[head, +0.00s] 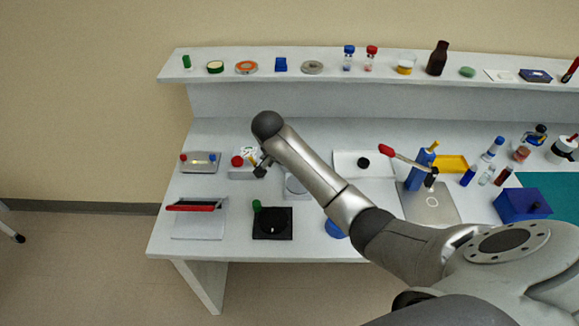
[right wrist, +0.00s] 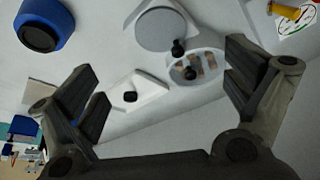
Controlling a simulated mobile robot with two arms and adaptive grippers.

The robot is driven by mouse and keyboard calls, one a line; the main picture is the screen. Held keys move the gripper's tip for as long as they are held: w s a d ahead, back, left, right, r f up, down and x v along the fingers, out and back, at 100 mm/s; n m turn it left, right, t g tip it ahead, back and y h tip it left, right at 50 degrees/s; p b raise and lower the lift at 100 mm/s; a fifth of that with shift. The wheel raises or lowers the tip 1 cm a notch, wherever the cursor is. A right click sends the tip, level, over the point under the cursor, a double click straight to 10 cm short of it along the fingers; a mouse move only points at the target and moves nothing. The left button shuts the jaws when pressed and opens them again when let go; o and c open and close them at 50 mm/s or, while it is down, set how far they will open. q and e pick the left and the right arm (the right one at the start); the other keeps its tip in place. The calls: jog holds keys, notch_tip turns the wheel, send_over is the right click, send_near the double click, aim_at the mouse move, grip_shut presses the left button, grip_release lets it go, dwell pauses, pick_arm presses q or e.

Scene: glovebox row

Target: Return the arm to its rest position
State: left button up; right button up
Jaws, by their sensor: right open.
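My right arm comes in from the lower right in the head view and reaches up and left over the bench (head: 335,252). Its gripper (head: 262,168) is small and partly hidden behind the wrist, above the back left part of the bench. In the right wrist view the two fingers of the gripper (right wrist: 168,100) stand wide apart with nothing between them. A white plate with a black knob (right wrist: 145,88) and a clear dish with brown pieces (right wrist: 208,62) show beyond the fingers. My left gripper is not in view.
A shelf (head: 225,76) with small items runs along the back. A black plate (head: 272,232), a red-edged tray (head: 200,222), a silver plate (head: 430,207), a blue box (head: 520,204) and several bottles stand on the bench. Floor at the left is mostly clear.

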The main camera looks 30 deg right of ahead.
dwell(0.3)
